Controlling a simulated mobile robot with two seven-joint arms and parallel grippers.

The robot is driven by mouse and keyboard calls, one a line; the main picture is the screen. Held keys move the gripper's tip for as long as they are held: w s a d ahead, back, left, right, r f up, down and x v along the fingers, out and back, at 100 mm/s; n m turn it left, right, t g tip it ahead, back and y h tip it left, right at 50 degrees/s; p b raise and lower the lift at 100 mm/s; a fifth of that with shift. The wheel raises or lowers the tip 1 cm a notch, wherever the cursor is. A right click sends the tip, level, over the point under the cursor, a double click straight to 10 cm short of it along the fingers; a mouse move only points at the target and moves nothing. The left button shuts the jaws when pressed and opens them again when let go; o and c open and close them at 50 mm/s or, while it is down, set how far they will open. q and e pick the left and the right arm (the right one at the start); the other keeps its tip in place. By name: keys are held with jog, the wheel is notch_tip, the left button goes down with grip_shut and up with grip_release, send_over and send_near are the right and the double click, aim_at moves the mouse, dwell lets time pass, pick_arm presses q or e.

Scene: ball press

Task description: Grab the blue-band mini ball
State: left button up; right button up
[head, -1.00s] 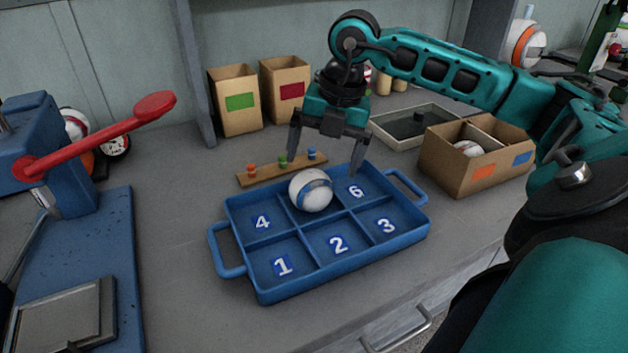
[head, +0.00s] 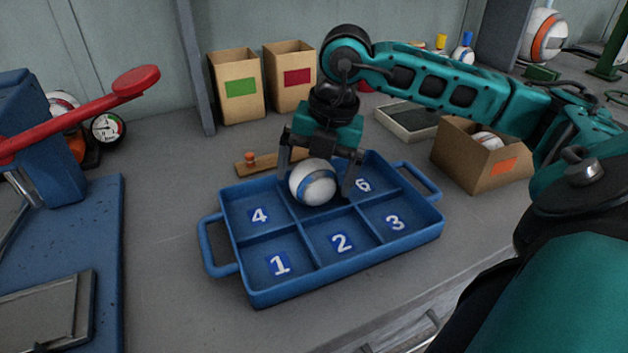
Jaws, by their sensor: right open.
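The blue-band mini ball (head: 313,183) is white with a blue stripe. It sits in the back middle compartment of the blue tray (head: 345,283), between compartments 4 and 6. My right gripper (head: 318,188) is open and low over the tray, with one finger to the left of the ball and the other to its right. Whether the fingers touch the ball cannot be told. The ball hides the number of its compartment. My left gripper is not in view.
A blue press with a red lever (head: 90,112) stands at the left. Boxes with green (head: 238,90) and red (head: 290,78) labels stand behind. A wooden peg strip (head: 252,164) lies behind the tray. A cardboard box (head: 478,160) with a ball stands at the right.

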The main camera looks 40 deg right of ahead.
jog(key=c, duration=0.9)
jog(key=shift+r, duration=0.15)
